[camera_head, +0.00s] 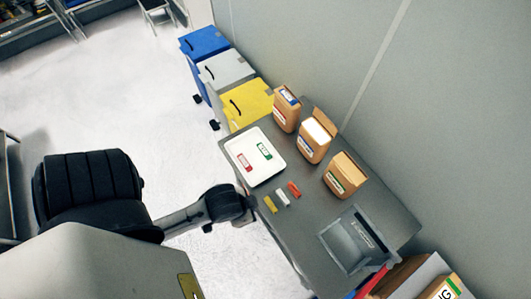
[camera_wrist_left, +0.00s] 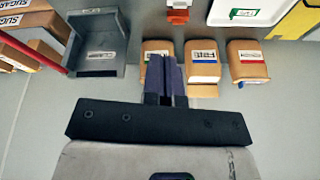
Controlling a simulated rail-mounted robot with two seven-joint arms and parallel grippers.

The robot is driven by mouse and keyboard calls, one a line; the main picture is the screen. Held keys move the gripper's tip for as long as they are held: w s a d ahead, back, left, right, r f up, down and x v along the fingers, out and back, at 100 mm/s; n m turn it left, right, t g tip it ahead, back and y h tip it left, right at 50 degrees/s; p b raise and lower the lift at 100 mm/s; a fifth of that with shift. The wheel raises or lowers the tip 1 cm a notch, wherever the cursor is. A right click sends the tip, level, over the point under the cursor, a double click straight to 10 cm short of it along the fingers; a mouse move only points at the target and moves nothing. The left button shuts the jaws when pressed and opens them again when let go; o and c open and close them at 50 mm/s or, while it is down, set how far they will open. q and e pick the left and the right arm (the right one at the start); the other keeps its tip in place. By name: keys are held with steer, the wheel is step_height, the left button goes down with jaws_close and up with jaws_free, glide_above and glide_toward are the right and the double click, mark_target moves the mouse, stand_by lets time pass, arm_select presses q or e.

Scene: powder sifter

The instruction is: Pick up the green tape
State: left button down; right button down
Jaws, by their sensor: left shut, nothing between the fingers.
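The green tape (camera_head: 264,150) appears as a small green-and-white labelled piece. It lies in the white tray (camera_head: 233,149) on the table, beside a red-and-white one. It also shows near the top edge of the left wrist view (camera_wrist_left: 243,13). My left gripper (camera_wrist_left: 166,66) is shut and empty in the left wrist view, with its fingers in front of the bags and apart from the tape. In the head view my left arm ends left of the table, and its fingers cannot be made out. My right gripper is not in view.
Brown bags (camera_head: 314,137) stand along the wall side of the table. Small yellow (camera_head: 270,204), white (camera_head: 282,199) and red (camera_head: 294,189) pieces lie near the tray. A grey metal scoop-like container (camera_head: 345,244) sits at the right. Bins (camera_head: 247,101) stand beyond the table.

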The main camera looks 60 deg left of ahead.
arm_select(q)
steer(key=c, duration=1.8)
jaws_free()
steer(key=o, duration=0.6)
steer(key=shift+d, duration=0.2)
steer(key=shift+o, duration=0.2)
